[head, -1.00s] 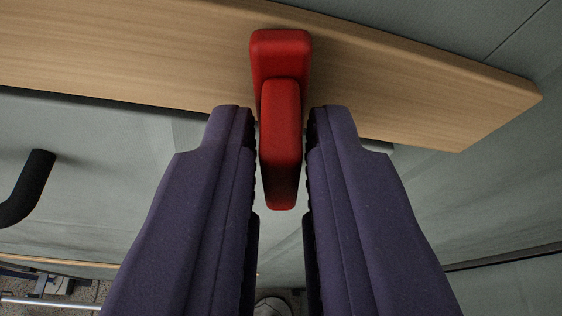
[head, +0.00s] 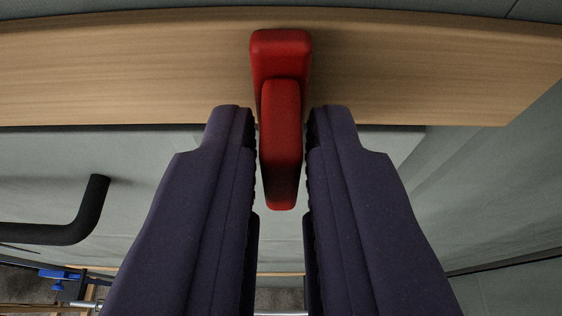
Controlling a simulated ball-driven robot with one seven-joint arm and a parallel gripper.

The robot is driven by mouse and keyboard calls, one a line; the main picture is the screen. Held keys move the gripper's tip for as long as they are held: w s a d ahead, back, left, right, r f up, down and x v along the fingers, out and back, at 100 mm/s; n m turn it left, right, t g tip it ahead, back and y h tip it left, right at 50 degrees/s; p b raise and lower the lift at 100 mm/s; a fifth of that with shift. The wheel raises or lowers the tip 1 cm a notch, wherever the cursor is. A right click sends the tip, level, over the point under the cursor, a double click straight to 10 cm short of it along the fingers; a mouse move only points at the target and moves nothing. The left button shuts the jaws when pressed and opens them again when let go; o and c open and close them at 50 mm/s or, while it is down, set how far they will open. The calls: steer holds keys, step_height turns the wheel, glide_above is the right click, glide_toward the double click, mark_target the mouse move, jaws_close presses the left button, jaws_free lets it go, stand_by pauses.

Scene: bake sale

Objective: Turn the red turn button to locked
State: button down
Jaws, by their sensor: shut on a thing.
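The red turn button (head: 281,125) sits in the upper middle of the head view, in front of a light wooden board (head: 130,65). Its wide end is at the top and its raised bar points down the picture, across the board's lower edge. My gripper (head: 281,125) has one purple finger on each side of the bar and is shut on it. Thin dark gaps show beside the bar, and the finger pads are mostly hidden edge-on.
A black bent handle (head: 85,215) stands out from the grey-green panel (head: 150,160) at the left. Below left are a blue clamp-like thing (head: 62,275) and a metal bar. The grey-green surface right of my gripper is clear.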

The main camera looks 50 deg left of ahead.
steer(key=c, duration=1.2)
jaws_free()
steer(key=shift+d, duration=0.1)
steer(key=b+v, duration=0.1)
steer(key=v, duration=0.6)
steer(key=shift+s+d+b, duration=0.25)
steer(key=shift+b, duration=0.05)
steer(key=shift+r, duration=0.1)
steer(key=w+d+f+m+t+h+b, duration=0.1)
steer(key=d+f+m+t+h+b, duration=0.1)
steer(key=d+f+b, duration=0.5)
steer(key=w+d+f+m+t+h+b, duration=0.1)
steer(key=d+f+m+h+b, duration=0.3)
steer(key=f+b, duration=1.3)
steer(key=w+d+f+m+t+h+b, duration=0.1)
steer(key=d+f+m+t+h+b, duration=0.2)
steer(key=d+f+b, duration=0.8)
steer(key=shift+w+d+f+m+t+h+b, duration=0.25)
steer(key=shift+f+m+h+b, duration=0.3)
steer(key=shift+f, duration=0.35)
